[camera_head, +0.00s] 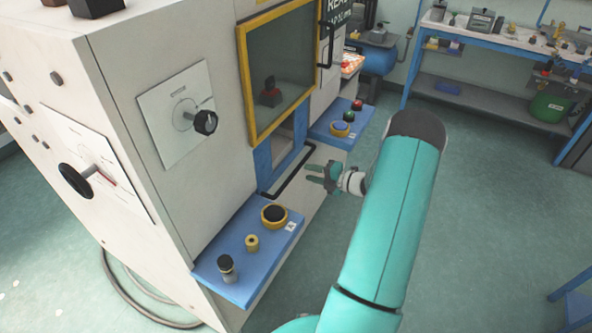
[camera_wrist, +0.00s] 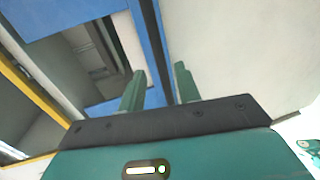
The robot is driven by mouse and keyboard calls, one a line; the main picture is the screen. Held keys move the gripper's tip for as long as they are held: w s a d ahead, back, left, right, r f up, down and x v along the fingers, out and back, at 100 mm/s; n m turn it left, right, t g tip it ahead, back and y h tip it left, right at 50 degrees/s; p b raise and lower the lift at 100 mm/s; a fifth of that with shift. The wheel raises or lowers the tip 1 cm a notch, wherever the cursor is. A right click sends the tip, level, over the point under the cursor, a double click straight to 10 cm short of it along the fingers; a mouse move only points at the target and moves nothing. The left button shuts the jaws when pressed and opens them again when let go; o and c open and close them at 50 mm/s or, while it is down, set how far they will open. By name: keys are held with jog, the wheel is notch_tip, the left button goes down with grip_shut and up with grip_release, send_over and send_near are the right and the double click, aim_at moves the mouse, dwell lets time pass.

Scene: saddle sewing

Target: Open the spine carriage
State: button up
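The spine carriage appears to be the low unit below the machine's window, with a long black bar handle (camera_head: 289,178) across its front; the name is not readable on it. In the head view my gripper (camera_head: 310,174) is just right of this handle, its fingers pointing at it. The fingers are apart and hold nothing visible. In the wrist view my gripper (camera_wrist: 159,72) shows two separated green fingers, with a dark bar (camera_wrist: 148,25) beyond and between them, beside a blue strip. I cannot tell whether the fingers touch the handle.
A yellow-framed window (camera_head: 283,70) is above the handle. A blue shelf with knobs (camera_head: 245,268) juts out at the lower left, and another blue shelf with buttons (camera_head: 342,128) is at the right. Open floor (camera_head: 480,190) lies to the right.

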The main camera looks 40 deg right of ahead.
aim_at(297, 168)
jog(key=x, duration=0.6)
jog(key=shift+w+a, duration=0.1)
jog(key=shift+w, duration=0.05)
grip_shut()
